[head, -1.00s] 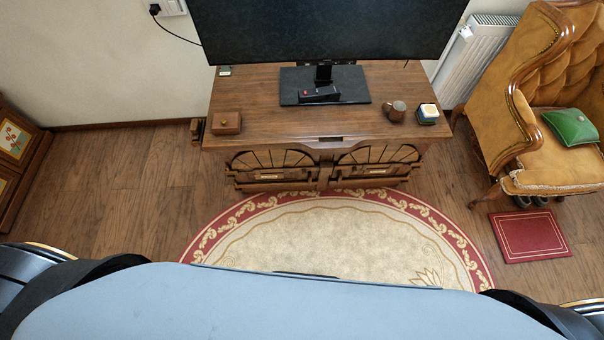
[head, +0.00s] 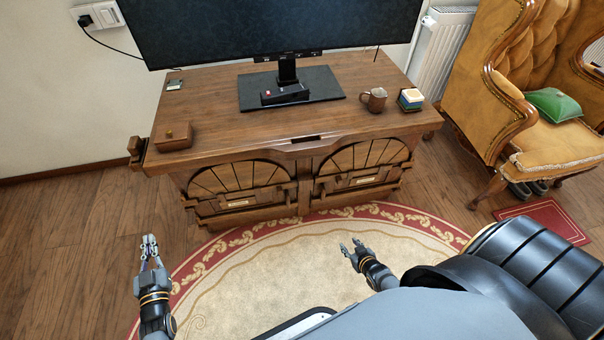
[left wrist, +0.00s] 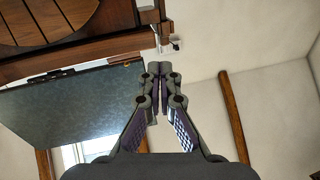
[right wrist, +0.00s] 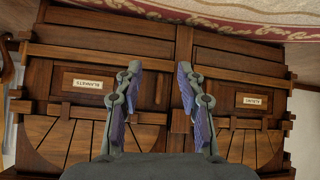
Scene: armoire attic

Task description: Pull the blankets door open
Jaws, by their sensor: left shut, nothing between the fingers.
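The wooden cabinet has two doors with fan-shaped slats. The blankets door (right wrist: 75,100), labelled BLANKETS, is on the left in the upside-down right wrist view. It is the right-hand door (head: 340,187) in the head view and looks closed. The other door (right wrist: 262,118) has a different label. My right gripper (head: 350,247) is open and empty in front of the cabinet, over the rug; its fingers also show in the right wrist view (right wrist: 158,72). My left gripper (head: 150,245) is shut and empty, left of the cabinet front, apart from it.
A monitor (head: 270,25), a wooden box (head: 174,137), a mug (head: 374,98) and a cube-shaped block (head: 411,99) stand on the cabinet top (head: 215,105). An armchair (head: 500,90) stands at the right. The rug (head: 290,262) before the cabinet is clear.

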